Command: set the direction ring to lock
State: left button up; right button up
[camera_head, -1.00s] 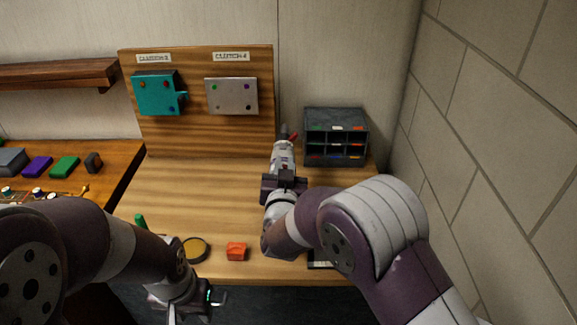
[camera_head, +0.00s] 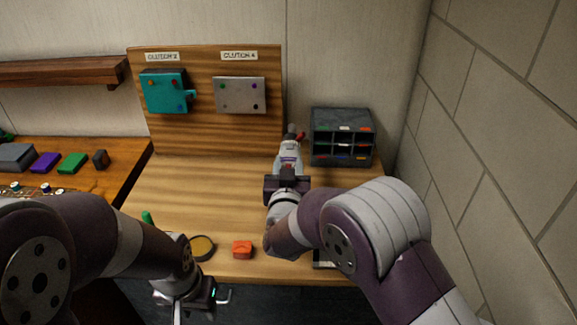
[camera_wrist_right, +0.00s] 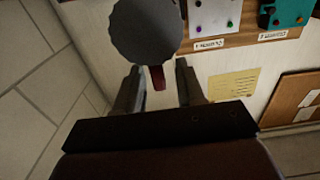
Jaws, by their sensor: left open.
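My right gripper (camera_head: 290,137) reaches over the back of the wooden table. A small dark and red item (camera_head: 299,135) shows at its tip. In the right wrist view a dark grey scalloped disc (camera_wrist_right: 146,30) with a red part (camera_wrist_right: 158,77) below it lies at the fingertips. The two fingers (camera_wrist_right: 158,72) stand apart, with gaps beside the red part; I cannot tell whether they grip the item. No direction ring or lock mark can be made out. My left gripper (camera_head: 222,297) is open and empty, low in front of the table edge.
An upright board holds a teal box (camera_head: 165,92) and a grey plate (camera_head: 240,95) under clutch labels. A dark compartment rack (camera_head: 341,137) stands right of my right gripper. A dark-yellow disc (camera_head: 202,248) and orange block (camera_head: 242,249) lie near the front edge. A tiled wall bounds the right.

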jog(key=shift+s, duration=0.1)
jog(key=s+b, duration=0.3)
jog(key=s, duration=0.9)
jog(key=shift+s, duration=0.3)
jog(key=s+a+f+n+g+y, duration=0.35)
jog(key=s+f+g, duration=0.25)
jog(key=f+g, duration=0.45)
jog(key=s+d+f+m+g+h, duration=0.1)
jog(key=s+d, duration=0.4)
jog(key=d, duration=0.7)
jog(key=s+d+f+m+g+h, duration=0.2)
jog(key=s+d+g, duration=0.3)
jog(key=d, duration=0.7)
jog(key=shift+f, duration=0.4)
